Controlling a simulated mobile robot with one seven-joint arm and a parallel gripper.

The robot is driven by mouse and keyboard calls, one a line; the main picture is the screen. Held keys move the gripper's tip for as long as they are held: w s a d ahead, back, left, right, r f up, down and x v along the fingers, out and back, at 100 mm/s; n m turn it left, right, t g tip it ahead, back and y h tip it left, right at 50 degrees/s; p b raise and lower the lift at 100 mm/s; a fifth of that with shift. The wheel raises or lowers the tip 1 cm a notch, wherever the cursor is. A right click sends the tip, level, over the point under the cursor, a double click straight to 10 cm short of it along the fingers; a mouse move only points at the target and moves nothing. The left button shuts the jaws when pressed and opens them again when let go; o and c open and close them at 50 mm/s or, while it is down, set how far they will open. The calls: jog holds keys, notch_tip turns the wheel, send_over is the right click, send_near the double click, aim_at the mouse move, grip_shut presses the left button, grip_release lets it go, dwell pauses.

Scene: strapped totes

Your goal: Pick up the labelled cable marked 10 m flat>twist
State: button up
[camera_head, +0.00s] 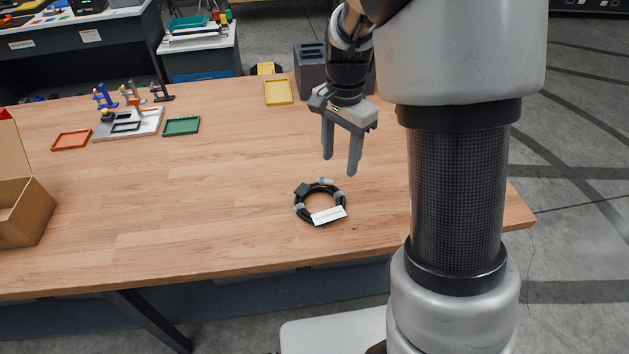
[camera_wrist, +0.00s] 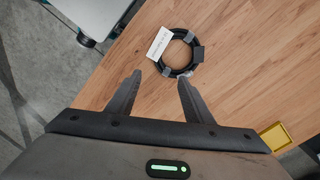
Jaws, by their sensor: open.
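A coiled black cable (camera_head: 299,211) lies flat on the wooden table, with grey ties around the coil and a white label on its near side. The label's print is too small to read. The coil also shows in the wrist view (camera_wrist: 190,66), ahead of the fingertips, with the label at its upper left. My gripper (camera_head: 341,166) is open and empty, pointing down above the table, a little above and behind the coil in the head view. The fingers also show in the wrist view (camera_wrist: 160,77), apart from the cable.
A cardboard box (camera_head: 28,214) stands at the left edge. A dark grey block (camera_head: 308,72) stands behind my gripper. The table around the coil is clear.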

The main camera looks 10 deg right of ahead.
send_over(335, 210)
jog(key=f, duration=0.7)
jog(key=w+f, duration=0.1)
jog(key=f, duration=0.2)
jog(key=shift+d+f+b, duration=0.2)
jog(key=shift+d+b, duration=0.05)
jog(key=shift+b, duration=0.1)
jog(key=shift+s+a+f, duration=0.1)
jog(key=shift+s+f, duration=0.1)
jog(key=shift+f, duration=0.7)
jog(key=shift+s+a+f, duration=0.1)
jog(key=shift+s+f, duration=0.1)
jog(key=shift+f, duration=0.7)
jog(key=shift+s+a+f, duration=0.1)
jog(key=shift+s+f, duration=0.1)
jog(key=shift+f, duration=0.7)
jog(key=shift+c, duration=0.4)
jog(key=shift+r, duration=0.1)
grip_shut()
